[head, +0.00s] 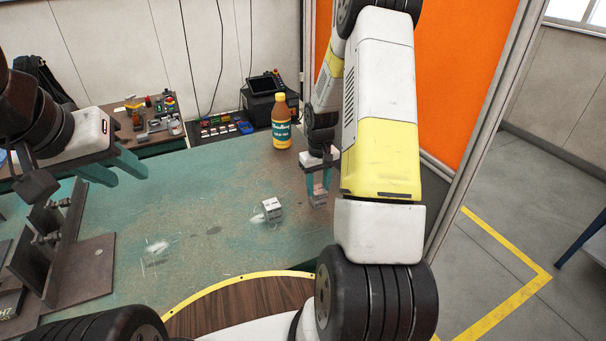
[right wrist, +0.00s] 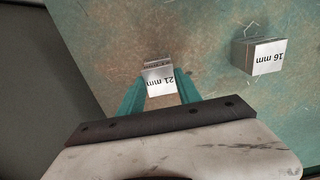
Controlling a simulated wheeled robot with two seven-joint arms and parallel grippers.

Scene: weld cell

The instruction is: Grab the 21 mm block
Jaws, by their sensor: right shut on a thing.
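The 21 mm block (right wrist: 158,80), a small metal block with a white label, sits between the teal fingers of my right gripper (right wrist: 162,88) in the right wrist view. The fingers are shut on its sides. In the head view my right gripper (head: 318,186) points down at the table's right side, with the block (head: 319,199) low between its fingers. Whether the block touches the table is hard to tell. My left gripper (head: 130,178) is at the left above the table, its teal fingers apart and nothing visible between them.
A 16 mm block (head: 271,209) stands just left of my right gripper; it also shows in the right wrist view (right wrist: 262,55). A bottle (head: 281,122) stands behind. A metal fixture (head: 75,250) fills the left side. The middle of the green table (head: 205,200) is mostly clear.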

